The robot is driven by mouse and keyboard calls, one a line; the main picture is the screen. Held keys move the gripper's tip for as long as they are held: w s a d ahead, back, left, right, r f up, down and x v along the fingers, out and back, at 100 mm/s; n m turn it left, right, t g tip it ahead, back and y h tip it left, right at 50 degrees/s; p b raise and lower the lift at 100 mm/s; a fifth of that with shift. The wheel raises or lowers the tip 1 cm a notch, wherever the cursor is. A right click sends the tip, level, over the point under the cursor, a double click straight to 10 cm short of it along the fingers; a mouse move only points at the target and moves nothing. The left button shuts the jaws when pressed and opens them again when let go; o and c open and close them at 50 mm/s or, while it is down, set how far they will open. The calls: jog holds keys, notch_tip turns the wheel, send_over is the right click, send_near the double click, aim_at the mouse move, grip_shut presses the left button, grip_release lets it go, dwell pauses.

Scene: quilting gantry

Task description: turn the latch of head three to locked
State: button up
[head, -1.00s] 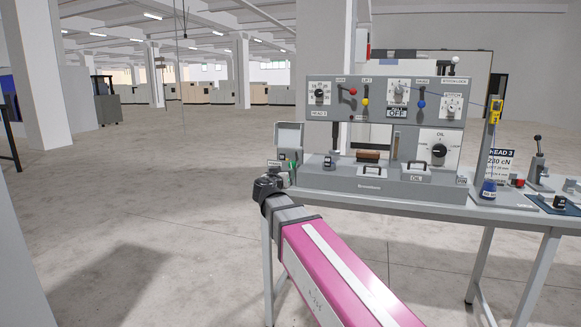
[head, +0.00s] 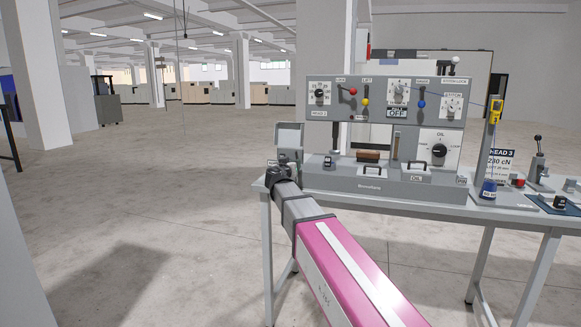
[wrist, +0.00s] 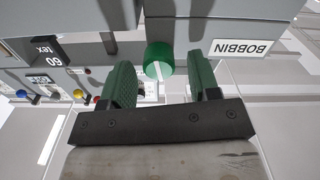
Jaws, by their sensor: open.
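A green round knob (wrist: 159,60) with a pale stripe, which looks like the latch, sits on a grey box (wrist: 220,8) with an upside-down BOBBIN label (wrist: 240,47) in the wrist view. The stripe runs roughly up and down in that view. My gripper (wrist: 160,66) is open, its two green fingers on either side of the knob with gaps showing. In the head view my gripper (head: 284,165) is at the left end of the head three machine (head: 385,187), in front of the small grey box (head: 289,136). It hides the knob there.
The machine stands on a grey table (head: 400,202) and carries several dials and coloured levers. A HEAD 3 sign (head: 497,161), a blue spool (head: 488,189) and a yellow device (head: 495,111) are at the right. The floor left of the table is clear.

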jog(key=c, duration=0.9)
jog(key=shift+n, duration=0.4)
jog(key=n, duration=1.1)
jog(key=shift+w+a+f, duration=0.1)
jog(key=shift+a+f, duration=0.05)
jog(key=shift+a, duration=0.05)
jog(key=shift+f+n, duration=0.1)
jog(key=shift+n, duration=1.9)
